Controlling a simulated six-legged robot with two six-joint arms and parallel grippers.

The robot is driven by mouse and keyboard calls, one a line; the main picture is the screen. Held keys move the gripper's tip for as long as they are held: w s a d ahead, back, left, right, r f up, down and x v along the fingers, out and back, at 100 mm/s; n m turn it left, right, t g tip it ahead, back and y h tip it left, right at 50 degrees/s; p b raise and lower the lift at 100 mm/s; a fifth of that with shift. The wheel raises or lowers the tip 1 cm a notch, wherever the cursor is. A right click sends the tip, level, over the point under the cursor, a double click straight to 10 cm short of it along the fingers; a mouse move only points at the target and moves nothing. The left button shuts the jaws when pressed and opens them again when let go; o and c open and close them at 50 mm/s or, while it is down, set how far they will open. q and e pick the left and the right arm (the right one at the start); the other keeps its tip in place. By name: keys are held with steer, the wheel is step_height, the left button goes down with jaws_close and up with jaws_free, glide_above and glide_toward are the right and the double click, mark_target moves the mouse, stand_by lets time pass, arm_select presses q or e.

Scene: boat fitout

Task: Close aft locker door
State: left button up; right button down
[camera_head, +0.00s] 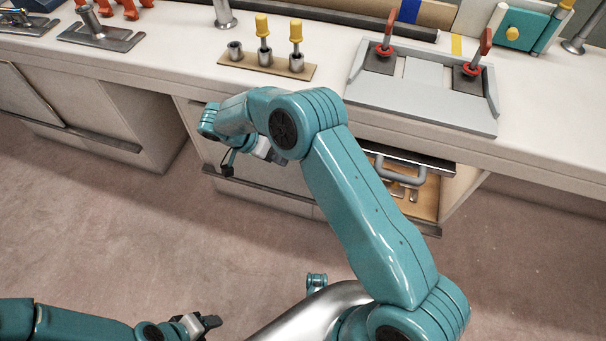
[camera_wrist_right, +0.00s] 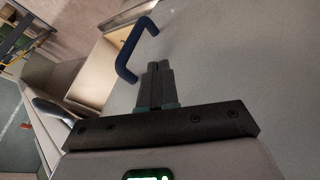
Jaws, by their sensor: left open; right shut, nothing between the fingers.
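In the right wrist view a pale grey panel (camera_wrist_right: 220,70), which looks like the locker door, fills the right side. A dark blue bar handle (camera_wrist_right: 133,48) is on it, just beyond my right gripper (camera_wrist_right: 158,68). The right gripper is shut and empty; I cannot tell whether it touches the panel. In the head view my right gripper (camera_head: 278,158) is in front of the middle lockers below the counter, and my arm hides much of that front. The door's opening angle cannot be told there. My left gripper (camera_head: 210,322) is open and empty, low above the floor.
A drawer (camera_head: 425,200) with a grey handle (camera_head: 400,180) stands open right of my arm. The white counter (camera_head: 190,60) carries a holder with yellow-topped pieces (camera_head: 265,62) and a grey tray (camera_head: 425,100). The pink floor (camera_head: 110,230) at left is clear.

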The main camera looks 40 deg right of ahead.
steer(key=b, duration=0.2)
glide_above(297, 169)
steer(key=s+a, duration=0.2)
steer(key=s, duration=0.1)
step_height(297, 169, down, 6)
arm_select(q)
steer(key=shift+f, duration=1.2)
arm_select(e)
steer(key=shift+s+d+r, duration=0.1)
steer(key=shift+s+d, duration=0.25)
steer(key=shift+s, duration=0.5)
steer(key=shift+s+d, duration=0.3)
steer(key=shift+s, duration=0.55)
